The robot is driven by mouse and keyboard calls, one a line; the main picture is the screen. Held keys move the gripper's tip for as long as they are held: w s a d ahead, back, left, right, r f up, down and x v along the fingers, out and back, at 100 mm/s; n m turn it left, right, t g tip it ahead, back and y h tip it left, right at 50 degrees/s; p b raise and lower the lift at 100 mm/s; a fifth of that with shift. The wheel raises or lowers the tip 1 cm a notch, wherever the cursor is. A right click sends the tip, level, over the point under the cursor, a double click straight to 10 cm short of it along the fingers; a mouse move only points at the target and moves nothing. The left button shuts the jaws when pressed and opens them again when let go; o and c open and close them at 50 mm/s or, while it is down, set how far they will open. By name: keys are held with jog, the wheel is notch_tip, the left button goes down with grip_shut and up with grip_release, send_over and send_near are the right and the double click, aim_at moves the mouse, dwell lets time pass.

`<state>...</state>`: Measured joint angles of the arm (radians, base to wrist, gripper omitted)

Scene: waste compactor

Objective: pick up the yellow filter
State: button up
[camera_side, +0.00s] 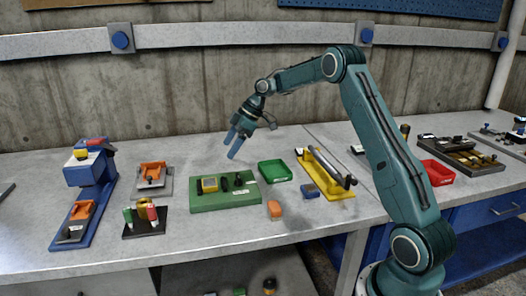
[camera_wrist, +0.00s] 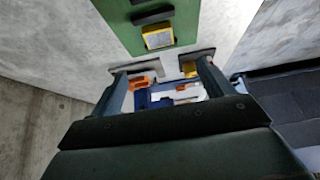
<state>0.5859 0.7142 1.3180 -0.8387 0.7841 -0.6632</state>
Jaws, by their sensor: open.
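My gripper (camera_side: 233,147) is open and empty, raised above the table behind the green board (camera_side: 205,204), fingers pointing down and left. Two yellow things could be the filter; I cannot tell which. A boxy yellow piece with a grey face (camera_side: 209,184) sits on the green board's left part. It also shows in the wrist view (camera_wrist: 158,37), beyond the fingertips. A dull yellow round part (camera_side: 145,196) stands on a small black stand, between a green and a red cylinder. In the wrist view my open gripper (camera_wrist: 160,72) has nothing between its fingers; a yellow part (camera_wrist: 190,69) shows beside the right finger.
A blue machine (camera_side: 88,180) stands at the left, near an orange part on a grey plate (camera_side: 152,176). The front table edge is clear.

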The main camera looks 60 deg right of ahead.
send_over(209, 182)
jog(key=s+d, duration=0.3)
jog(key=shift+w+a+f, duration=0.1)
jog(key=shift+w+f, duration=0.05)
jog(key=shift+f, duration=1.75)
jog(key=shift+w+a+f, duration=0.1)
jog(key=shift+f, duration=1.8)
jog(key=shift+f, duration=0.1)
jog(key=shift+x, duration=2.5)
jog(key=c, duration=1.1)
jog(key=shift+r, duration=0.2)
